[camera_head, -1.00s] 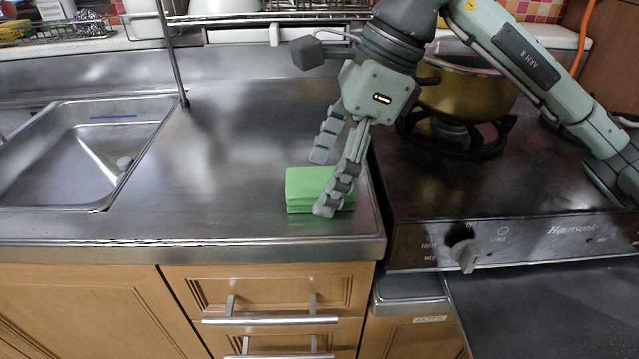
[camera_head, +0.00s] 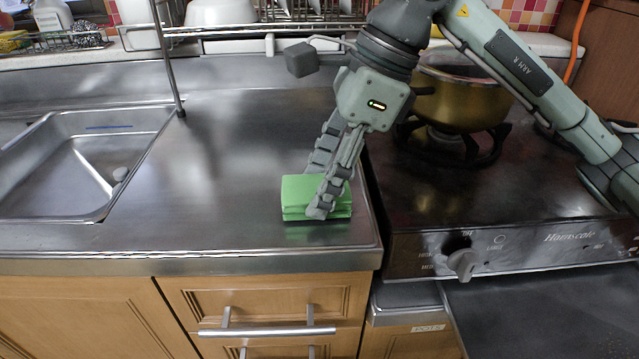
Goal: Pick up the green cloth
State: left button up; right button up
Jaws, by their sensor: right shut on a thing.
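The green cloth (camera_head: 300,192) is a folded, flat stack on the steel counter near its front right corner. My right gripper (camera_head: 316,192) reaches down onto it from above and is shut on it. The near finger lies across the cloth's front right part, and the far finger is at its back edge, partly hidden behind the near one. The cloth appears to be at the counter surface; I cannot tell whether it is lifted. My left gripper is not in view.
A sink (camera_head: 80,165) is at the left. A gas stove (camera_head: 470,205) with a brass pot (camera_head: 462,98) stands at the right, close to my right arm. A dish rack (camera_head: 310,12) is at the back. The middle of the counter (camera_head: 220,150) is clear.

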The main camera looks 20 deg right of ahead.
aim_at(303, 188)
jog(key=shift+r, duration=0.5)
notch_tip(303, 188, up, 3)
jog(key=s+a+r, duration=0.3)
jog(key=a+r, duration=0.3)
jog(key=a, duration=0.5)
jog(key=shift+s+r+b, duration=0.2)
jog(key=shift+r+b, duration=0.1)
jog(key=shift+a, duration=0.1)
jog(key=o, duration=0.5)
jog(key=shift+c, duration=0.2)
jog(key=c, duration=0.3)
